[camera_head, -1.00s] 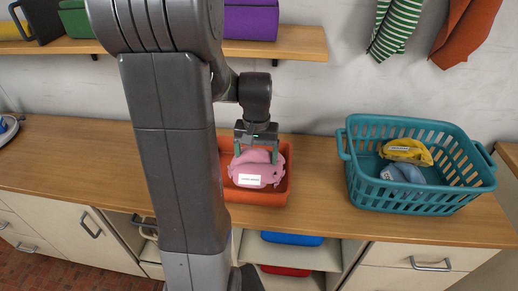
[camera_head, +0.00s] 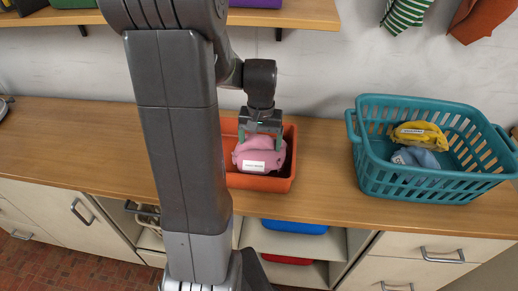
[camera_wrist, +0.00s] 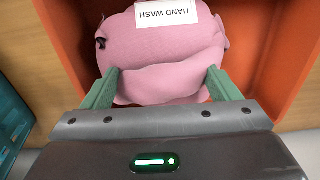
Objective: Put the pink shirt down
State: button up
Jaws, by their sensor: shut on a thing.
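The pink shirt (camera_head: 260,154) is a soft folded bundle with a white label, and it lies within the orange tub (camera_head: 283,182) on the counter. In the wrist view the shirt (camera_wrist: 160,45) shows a label reading "HAND WASH", and the tub's orange wall (camera_wrist: 268,40) is around it. My gripper (camera_head: 261,138) is over the tub with its green fingers on the shirt. In the wrist view my gripper (camera_wrist: 162,88) has a raised fold of the shirt between its fingers. Whether the shirt rests on the tub floor is hidden.
A teal basket (camera_head: 400,185) to the right holds a yellow garment (camera_head: 420,135) and a blue-grey one (camera_head: 415,158). A wooden shelf (camera_head: 300,17) runs above. Striped green cloth (camera_head: 405,10) hangs at the upper right.

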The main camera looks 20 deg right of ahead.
jog(key=shift+f, duration=0.65)
jog(key=shift+r, duration=0.1)
jog(key=o, duration=1)
notch_tip(320, 180, up, 12)
jog(key=shift+p, duration=0.4)
jog(key=shift+s, duration=0.1)
